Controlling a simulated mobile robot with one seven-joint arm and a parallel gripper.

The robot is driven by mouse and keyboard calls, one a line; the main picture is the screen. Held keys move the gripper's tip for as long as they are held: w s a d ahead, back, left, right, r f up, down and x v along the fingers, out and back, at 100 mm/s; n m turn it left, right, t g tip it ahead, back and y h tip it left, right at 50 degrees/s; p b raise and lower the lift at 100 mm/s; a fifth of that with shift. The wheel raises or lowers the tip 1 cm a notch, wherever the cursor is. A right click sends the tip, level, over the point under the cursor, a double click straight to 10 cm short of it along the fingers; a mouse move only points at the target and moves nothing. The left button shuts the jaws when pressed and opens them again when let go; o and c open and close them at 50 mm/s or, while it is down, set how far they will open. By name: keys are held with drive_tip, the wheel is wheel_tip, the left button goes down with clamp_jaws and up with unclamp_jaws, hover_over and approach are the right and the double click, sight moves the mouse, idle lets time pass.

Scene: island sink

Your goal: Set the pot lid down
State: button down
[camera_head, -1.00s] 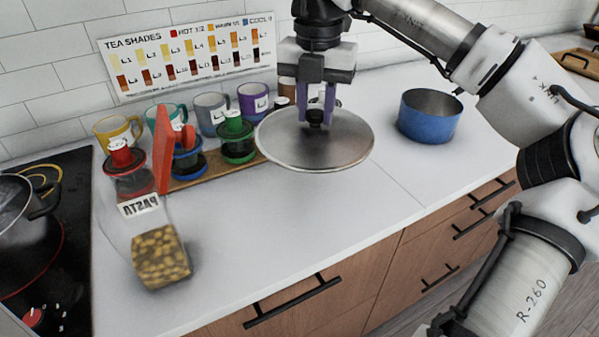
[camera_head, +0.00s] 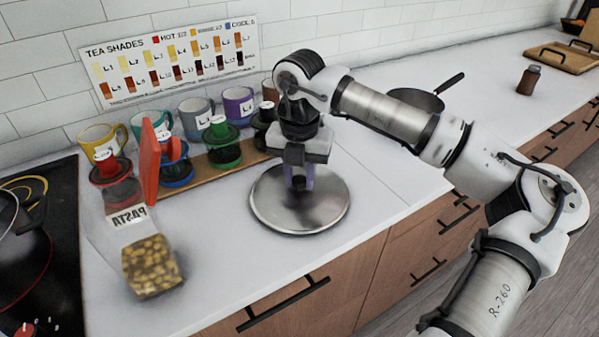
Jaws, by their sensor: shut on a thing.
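The pot lid (camera_head: 318,213) is a round, shiny metal disc in the head view. It is level and looks to be on or just above the white counter (camera_head: 225,240), right of the jars; I cannot tell whether it touches. My gripper (camera_head: 301,186) points straight down over the lid's middle, its purple fingers shut on the lid's knob. The knob itself is mostly hidden by the fingers.
A clear pasta container (camera_head: 150,262) and red, blue and green lidded jars stand left of the lid. The black stove (camera_head: 50,240) is far left. A pan (camera_head: 418,99) lies behind my arm. Counter in front of the lid is narrow.

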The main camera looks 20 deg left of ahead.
sight(299, 179)
drive_tip(key=shift+f, duration=0.1)
drive_tip(key=c, duration=1.1)
unclamp_jaws()
wheel_tip(299, 179, up, 12)
drive_tip(key=shift+r+b, duration=0.15)
drive_tip(key=shift+b, duration=0.5)
